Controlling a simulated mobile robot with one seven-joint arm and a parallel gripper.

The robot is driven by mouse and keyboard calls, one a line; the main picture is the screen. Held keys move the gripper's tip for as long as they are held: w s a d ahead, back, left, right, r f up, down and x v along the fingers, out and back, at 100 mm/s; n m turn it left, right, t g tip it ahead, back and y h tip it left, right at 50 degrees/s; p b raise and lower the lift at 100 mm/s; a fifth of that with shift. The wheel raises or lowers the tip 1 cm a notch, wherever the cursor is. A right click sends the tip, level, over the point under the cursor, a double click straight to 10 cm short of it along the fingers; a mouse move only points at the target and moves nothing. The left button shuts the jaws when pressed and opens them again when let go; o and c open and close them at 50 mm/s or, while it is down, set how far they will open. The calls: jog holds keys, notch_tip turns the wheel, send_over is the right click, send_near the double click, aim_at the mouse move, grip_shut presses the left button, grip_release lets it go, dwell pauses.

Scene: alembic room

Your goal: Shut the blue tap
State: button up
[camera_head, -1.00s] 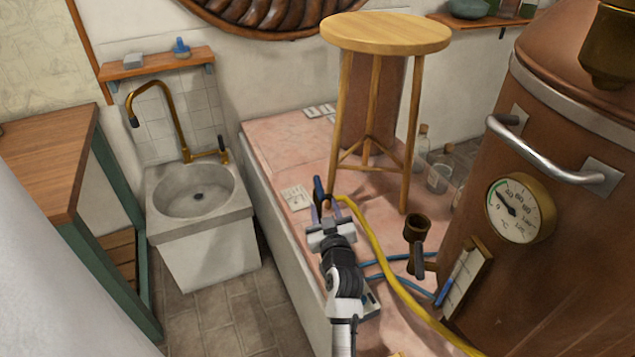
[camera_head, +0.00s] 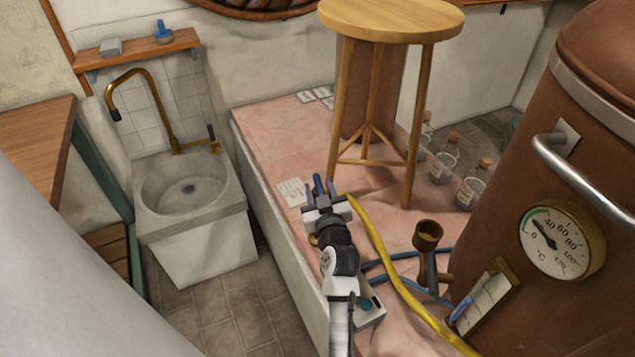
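The tap's blue lever (camera_head: 318,184) stands upright at the tip of my gripper, above the pink-topped ledge. The tap's body is mostly hidden behind my gripper. My gripper (camera_head: 321,190) reaches up from the bottom of the picture. Its two fingers look spread apart, one on each side of the blue lever, with small gaps showing. Whether a finger touches the lever is too small to tell. A yellow hose (camera_head: 376,238) starts just right of my gripper and runs down to the lower right.
A wooden stool (camera_head: 392,18) stands behind my gripper. A copper vessel with a dial (camera_head: 560,241) fills the right. A brass cup-shaped fitting (camera_head: 428,236) and blue hoses lie right of my arm. A sink (camera_head: 188,190) with a brass faucet is at the left, beside open floor.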

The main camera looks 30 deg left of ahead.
jog(key=shift+c, duration=0.5)
grip_shut()
jog(key=shift+w+f+b, duration=0.1)
jog(key=shift+b, duration=0.5)
